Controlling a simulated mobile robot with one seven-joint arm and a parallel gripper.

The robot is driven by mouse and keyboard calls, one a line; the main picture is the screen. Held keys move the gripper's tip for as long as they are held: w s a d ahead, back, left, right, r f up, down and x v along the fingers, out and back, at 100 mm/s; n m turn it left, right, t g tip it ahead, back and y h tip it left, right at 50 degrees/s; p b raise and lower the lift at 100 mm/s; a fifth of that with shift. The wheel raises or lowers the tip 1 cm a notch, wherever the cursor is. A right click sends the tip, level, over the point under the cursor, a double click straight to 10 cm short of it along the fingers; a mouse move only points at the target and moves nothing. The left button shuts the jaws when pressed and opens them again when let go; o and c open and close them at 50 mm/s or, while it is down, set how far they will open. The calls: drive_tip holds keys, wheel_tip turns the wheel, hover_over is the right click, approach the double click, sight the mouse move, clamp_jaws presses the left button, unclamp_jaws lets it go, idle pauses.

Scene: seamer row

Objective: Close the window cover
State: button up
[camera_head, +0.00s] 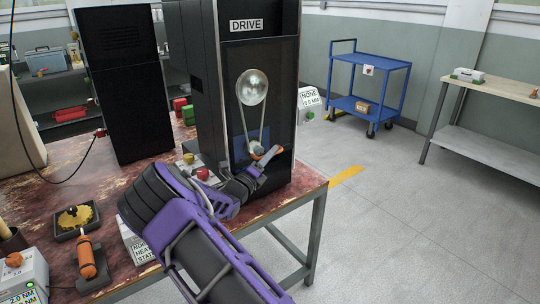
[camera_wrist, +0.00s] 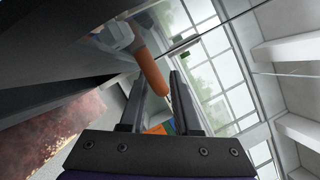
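The black cabinet marked DRIVE (camera_head: 246,25) stands on the worn red bench. Its front window is an opening with a round metal pulley (camera_head: 252,87) and a belt inside. I cannot clearly make out the window cover or tell its position. An orange handle (camera_wrist: 152,72) shows in the wrist view beyond and partly between my fingertips; a bit of orange also shows at the foot of the window in the head view. My gripper (camera_head: 268,162) is at the lower front of the opening. In the wrist view its fingers (camera_wrist: 160,84) are apart, with no clear grip on the handle.
A red button (camera_head: 202,174) stands on the bench behind my arm. A black tray (camera_head: 74,220) and an orange-handled tool (camera_head: 87,258) lie at the left front. A second dark cabinet (camera_head: 120,85) stands left. The floor to the right is clear up to a blue cart (camera_head: 370,85).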

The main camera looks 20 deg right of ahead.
drive_tip(key=shift+o, duration=0.7)
drive_tip(key=p+v, duration=0.1)
drive_tip(key=v, duration=1.6)
drive_tip(key=shift+a, duration=0.2)
drive_tip(key=shift+s, duration=0.1)
drive_tip(key=shift+c, duration=0.2)
